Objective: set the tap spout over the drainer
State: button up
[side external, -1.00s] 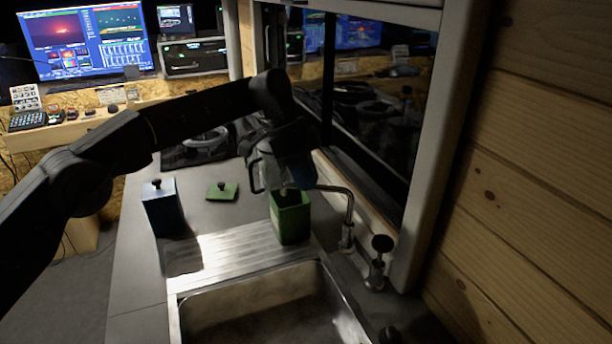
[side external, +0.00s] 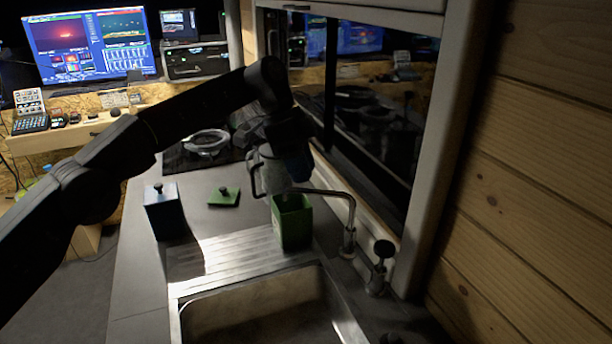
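The tap spout (side external: 330,192) is a thin metal pipe that rises from its base behind the sink and bends left. Its tip appears at or over the open top of a green canister (side external: 292,228). The canister stands by the far right end of the ribbed steel drainer (side external: 225,258). My gripper (side external: 290,165) is just above and behind the spout's tip. Its fingers are dark and largely hidden, so I cannot tell whether they are open or touch the spout. A grey jug-like thing with a handle (side external: 268,172) shows beside my gripper; whether it is held is unclear.
The steel sink (side external: 262,310) is in front of the drainer. A black-knobbed tap valve (side external: 384,250) stands right of the spout. A lidded blue canister (side external: 163,207) and a green lid (side external: 223,197) are on the counter. The window frame (side external: 425,150) bounds the right side.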

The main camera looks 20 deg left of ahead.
jog(key=w+a, duration=0.2)
jog(key=a, duration=0.9)
jog(key=shift+a, duration=0.4)
jog(key=shift+w+f, duration=0.1)
jog(key=shift+c, duration=0.5)
